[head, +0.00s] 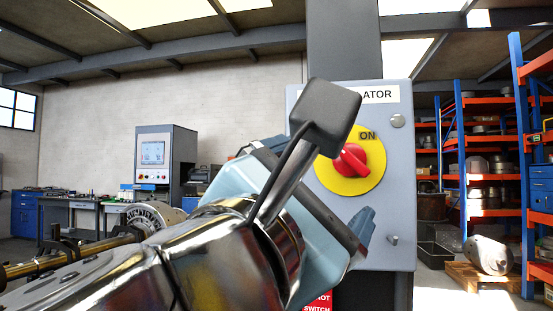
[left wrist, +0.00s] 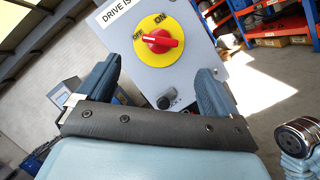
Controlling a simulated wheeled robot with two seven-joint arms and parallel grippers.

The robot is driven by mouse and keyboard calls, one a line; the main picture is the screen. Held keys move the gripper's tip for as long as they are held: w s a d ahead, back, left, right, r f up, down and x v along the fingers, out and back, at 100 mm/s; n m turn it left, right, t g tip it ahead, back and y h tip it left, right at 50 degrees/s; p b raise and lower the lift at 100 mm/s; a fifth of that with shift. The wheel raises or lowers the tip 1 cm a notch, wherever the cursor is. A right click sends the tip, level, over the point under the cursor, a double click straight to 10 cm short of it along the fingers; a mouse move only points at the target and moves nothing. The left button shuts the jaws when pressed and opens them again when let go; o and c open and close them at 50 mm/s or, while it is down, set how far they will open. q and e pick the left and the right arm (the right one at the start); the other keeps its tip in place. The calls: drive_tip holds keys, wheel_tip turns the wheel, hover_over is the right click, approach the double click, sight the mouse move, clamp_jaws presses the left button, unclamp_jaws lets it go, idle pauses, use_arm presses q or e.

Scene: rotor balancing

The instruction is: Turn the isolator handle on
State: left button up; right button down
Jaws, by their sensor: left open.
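The grey isolator panel (head: 400,190) carries a yellow disc (head: 340,187) with a red handle (head: 352,160). ON is printed at the disc's upper right. In the left wrist view the red handle (left wrist: 160,41) lies roughly crosswise, its left end by the OFF letters and ON above it. My left gripper (head: 314,185) is in front of the panel, covering its lower left in the head view. Its blue fingers (left wrist: 160,72) are open and empty, below the handle in the wrist view and apart from it. The OFF letters are hidden in the head view. My right gripper is not seen.
Orange-and-blue shelving (head: 486,150) stands at the right, a machine cabinet (head: 165,160) at the back left.

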sight(348, 160)
use_arm(q)
drive_tip(key=p+x, duration=0.2)
drive_tip(key=x, duration=0.9)
drive_tip(key=shift+w+d, duration=0.15)
drive_tip(key=shift+w, duration=0.1)
drive_tip(key=c, duration=1)
drive_tip(key=shift+c, duration=0.2)
